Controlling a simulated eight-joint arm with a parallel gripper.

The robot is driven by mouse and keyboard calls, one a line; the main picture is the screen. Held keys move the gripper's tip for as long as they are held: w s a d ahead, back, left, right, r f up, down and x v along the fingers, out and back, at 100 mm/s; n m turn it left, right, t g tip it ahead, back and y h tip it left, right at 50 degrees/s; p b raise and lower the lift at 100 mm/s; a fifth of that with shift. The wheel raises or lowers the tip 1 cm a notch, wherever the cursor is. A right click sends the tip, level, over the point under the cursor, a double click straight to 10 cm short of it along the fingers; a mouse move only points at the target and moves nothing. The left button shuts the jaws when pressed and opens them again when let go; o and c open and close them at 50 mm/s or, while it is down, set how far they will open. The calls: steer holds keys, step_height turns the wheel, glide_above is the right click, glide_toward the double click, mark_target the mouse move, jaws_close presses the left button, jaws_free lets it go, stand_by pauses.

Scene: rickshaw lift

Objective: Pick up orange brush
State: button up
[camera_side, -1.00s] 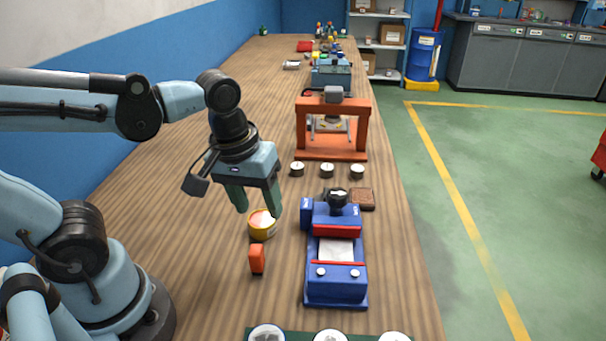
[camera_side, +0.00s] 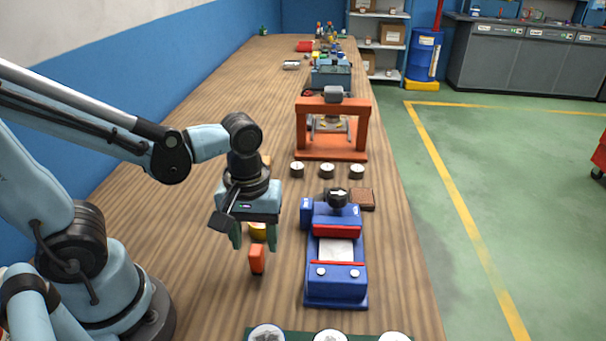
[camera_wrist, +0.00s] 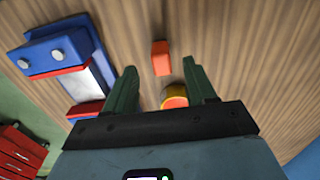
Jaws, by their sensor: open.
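The orange brush (camera_side: 257,258) is a small block-like piece on the wooden table, left of the blue machine. In the wrist view the orange brush (camera_wrist: 161,58) shows just beyond and between the fingertips. My gripper (camera_side: 254,246) is open and empty, with green fingers pointing down close above the brush. In the wrist view my gripper (camera_wrist: 158,68) has its two fingers well apart. A yellow round container (camera_side: 258,231) is partly hidden behind the gripper, and its edge shows between the fingers in the wrist view (camera_wrist: 174,96).
The blue and red machine (camera_side: 336,285) stands close to the right of the brush. An orange frame (camera_side: 331,155), several small round pieces (camera_side: 327,171) and a brown block (camera_side: 362,198) sit farther back. A green tray with white round pieces (camera_side: 330,337) is at the front. The table left of the brush is clear.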

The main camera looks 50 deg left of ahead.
mark_target(255, 249)
steer(key=shift+a+f, duration=0.15)
steer(key=shift+f, duration=2.65)
jaws_close()
steer(key=shift+r, duration=0.15)
steer(key=shift+r, duration=0.6)
step_height(255, 249, up, 3)
steer(key=shift+s+f, duration=0.1)
steer(key=shift+s, duration=0.05)
steer(key=s+d+r, duration=0.6)
steer(key=s+d, duration=0.1)
steer(key=d, duration=0.2)
steer(key=shift+s+r, duration=0.15)
steer(key=shift+r, duration=0.25)
